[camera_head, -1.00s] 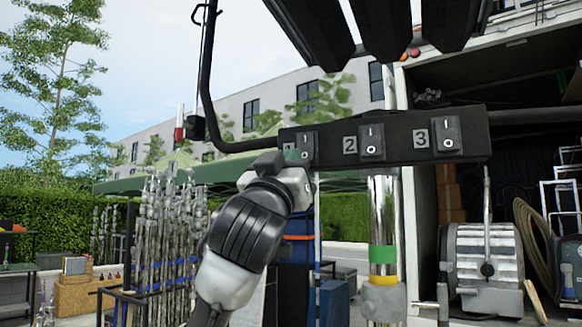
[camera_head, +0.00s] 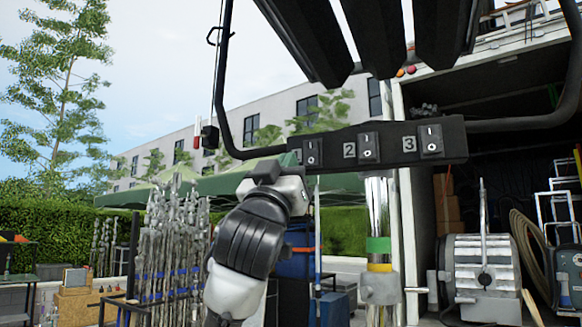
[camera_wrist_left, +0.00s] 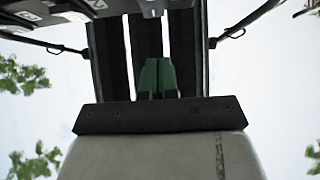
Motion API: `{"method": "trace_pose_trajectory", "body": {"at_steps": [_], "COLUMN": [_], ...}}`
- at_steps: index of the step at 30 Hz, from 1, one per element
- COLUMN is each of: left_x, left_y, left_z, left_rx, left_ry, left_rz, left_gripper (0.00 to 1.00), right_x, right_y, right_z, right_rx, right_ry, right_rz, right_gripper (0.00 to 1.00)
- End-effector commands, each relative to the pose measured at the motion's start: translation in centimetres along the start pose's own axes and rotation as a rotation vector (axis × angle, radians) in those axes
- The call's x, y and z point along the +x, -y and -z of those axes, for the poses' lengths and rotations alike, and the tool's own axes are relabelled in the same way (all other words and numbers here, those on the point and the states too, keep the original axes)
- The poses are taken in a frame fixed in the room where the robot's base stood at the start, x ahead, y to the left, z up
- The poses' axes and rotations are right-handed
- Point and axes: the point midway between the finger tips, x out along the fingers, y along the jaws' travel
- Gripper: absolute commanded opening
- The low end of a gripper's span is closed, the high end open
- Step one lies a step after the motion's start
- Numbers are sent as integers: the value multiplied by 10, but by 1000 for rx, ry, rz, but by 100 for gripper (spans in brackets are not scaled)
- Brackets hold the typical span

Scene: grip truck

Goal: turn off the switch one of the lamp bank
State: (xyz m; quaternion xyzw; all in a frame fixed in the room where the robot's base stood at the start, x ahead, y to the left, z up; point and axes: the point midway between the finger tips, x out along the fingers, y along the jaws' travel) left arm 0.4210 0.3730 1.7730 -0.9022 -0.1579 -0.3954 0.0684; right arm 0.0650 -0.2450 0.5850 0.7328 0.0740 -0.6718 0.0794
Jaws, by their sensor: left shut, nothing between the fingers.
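The lamp bank's black switch bar (camera_head: 391,147) hangs at upper centre in the head view, with three rocker switches. Switch one (camera_head: 311,152) is the leftmost, switch two (camera_head: 368,147) the middle one, switch three (camera_head: 431,140) the rightmost. I cannot tell which way switch one's rocker is set. My left gripper (camera_head: 287,180) is just below and left of switch one; its fingertips are mostly hidden. Contact cannot be told. My right gripper is not in view.
Black lamp panels (camera_head: 375,35) and a curved black yoke (camera_head: 228,85) surround the bar. A chrome stand (camera_head: 378,212) is below it. A truck bay (camera_head: 500,95) with a large silver lamp (camera_head: 480,262) is at right. Metal stands (camera_head: 170,245) are at left.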

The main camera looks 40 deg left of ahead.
Motion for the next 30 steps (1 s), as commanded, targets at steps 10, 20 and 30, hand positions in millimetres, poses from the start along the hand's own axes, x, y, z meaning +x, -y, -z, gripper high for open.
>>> {"method": "trace_pose_trajectory", "body": {"at_steps": [10, 20, 30], "left_x": [-60, -82, -82], "left_y": [-1, -1, -1], "left_z": [-12, -12, -12], "left_rx": [0, 1, 1], "left_ry": [2, 5, 5], "left_rz": [-2, -1, -1], "left_gripper": [0, 0, 0], "right_x": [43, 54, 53], "right_y": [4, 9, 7], "right_z": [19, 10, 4], "right_rx": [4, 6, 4], "right_ry": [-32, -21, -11], "right_rz": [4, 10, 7], "right_gripper": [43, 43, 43]}}
